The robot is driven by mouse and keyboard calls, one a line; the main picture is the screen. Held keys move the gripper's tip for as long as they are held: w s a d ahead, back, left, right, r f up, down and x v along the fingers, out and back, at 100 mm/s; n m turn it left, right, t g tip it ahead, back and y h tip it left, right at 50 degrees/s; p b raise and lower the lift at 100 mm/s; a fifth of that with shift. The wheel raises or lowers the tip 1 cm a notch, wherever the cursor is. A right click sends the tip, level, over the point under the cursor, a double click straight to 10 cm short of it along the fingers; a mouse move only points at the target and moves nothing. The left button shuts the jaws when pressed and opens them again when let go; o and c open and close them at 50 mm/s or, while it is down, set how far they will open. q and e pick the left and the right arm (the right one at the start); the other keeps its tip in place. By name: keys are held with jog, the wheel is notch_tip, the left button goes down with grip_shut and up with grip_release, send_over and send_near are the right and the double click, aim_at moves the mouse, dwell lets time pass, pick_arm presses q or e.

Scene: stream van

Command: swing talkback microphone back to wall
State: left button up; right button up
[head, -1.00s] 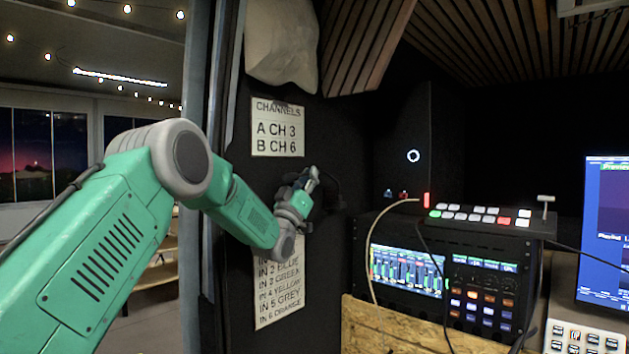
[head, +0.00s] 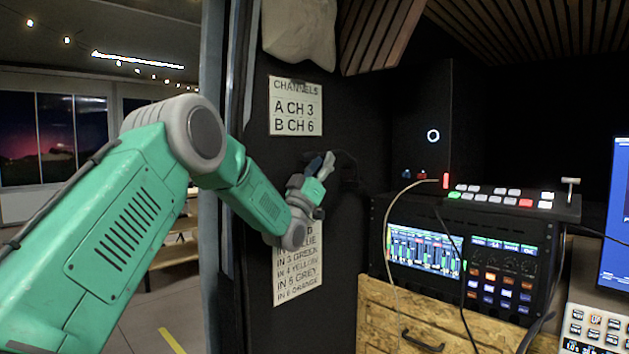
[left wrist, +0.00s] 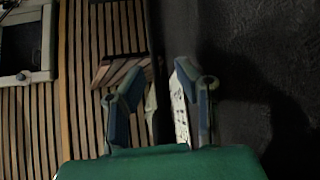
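My left gripper (head: 320,165) is at the dark wall, between the channels sign and the lower input list. In the left wrist view its two blue-padded fingers (left wrist: 157,100) stand apart, with no object clearly held between them. A dark, thin shape (head: 347,168) just right of the fingertips in the head view may be the talkback microphone or its arm. It is black against black, so its outline and any contact with the fingers cannot be told. My right gripper is not in view.
The channels sign (head: 296,106) hangs above the gripper; the input list (head: 298,275) is partly behind my arm. A rack mixer (head: 455,262) with a button switcher (head: 505,201) on top stands right, over a wooden drawer (head: 400,322). A screen (head: 614,225) is at the far right.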

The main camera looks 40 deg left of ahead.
pick_arm(q)
jog(key=v, duration=0.9)
jog(key=shift+s, duration=0.15)
jog(key=shift+d, duration=0.1)
